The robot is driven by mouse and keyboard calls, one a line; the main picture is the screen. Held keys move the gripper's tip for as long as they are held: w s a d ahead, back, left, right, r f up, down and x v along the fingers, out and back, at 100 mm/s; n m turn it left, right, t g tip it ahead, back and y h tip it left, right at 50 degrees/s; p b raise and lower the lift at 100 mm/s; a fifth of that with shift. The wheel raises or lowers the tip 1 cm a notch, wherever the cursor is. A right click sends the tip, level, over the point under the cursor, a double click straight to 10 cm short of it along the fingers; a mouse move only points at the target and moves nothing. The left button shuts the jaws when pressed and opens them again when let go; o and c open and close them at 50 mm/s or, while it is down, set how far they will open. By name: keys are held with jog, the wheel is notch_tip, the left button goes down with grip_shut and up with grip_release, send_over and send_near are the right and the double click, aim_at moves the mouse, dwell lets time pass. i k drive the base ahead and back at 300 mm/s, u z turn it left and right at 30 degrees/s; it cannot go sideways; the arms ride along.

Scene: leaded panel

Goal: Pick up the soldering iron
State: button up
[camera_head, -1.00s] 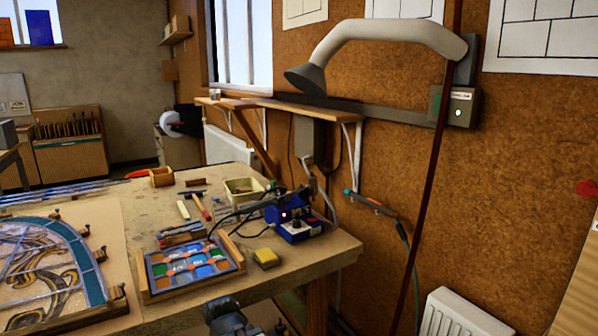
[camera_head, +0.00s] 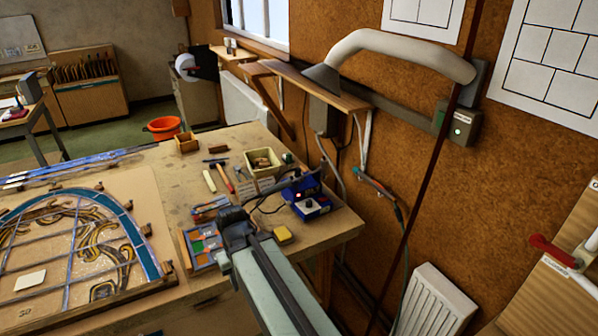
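A blue soldering station (camera_head: 311,207) with a lit red light and a dark knob stands near the bench's right edge. A dark, slim shape by the blue stand (camera_head: 303,184) just behind it may be the soldering iron; it is too small to tell surely. A dark cable loops left from there. My gripper (camera_head: 232,217) is over the front of the bench, left of the station and apart from it, partly covering the tray of coloured glass. Its fingers point away from the camera and their gap cannot be made out.
The glass tray (camera_head: 196,257) and leaded panel (camera_head: 85,245) lie left. A cream box (camera_head: 262,163) and hand tools are behind. A tool with a teal end (camera_head: 374,184) hangs on the wall. A radiator (camera_head: 436,302) stands right.

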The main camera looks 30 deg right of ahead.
aim_at(323, 167)
jog(key=u, duration=0.5)
jog(key=i, duration=1.3)
jog(key=u, duration=0.55)
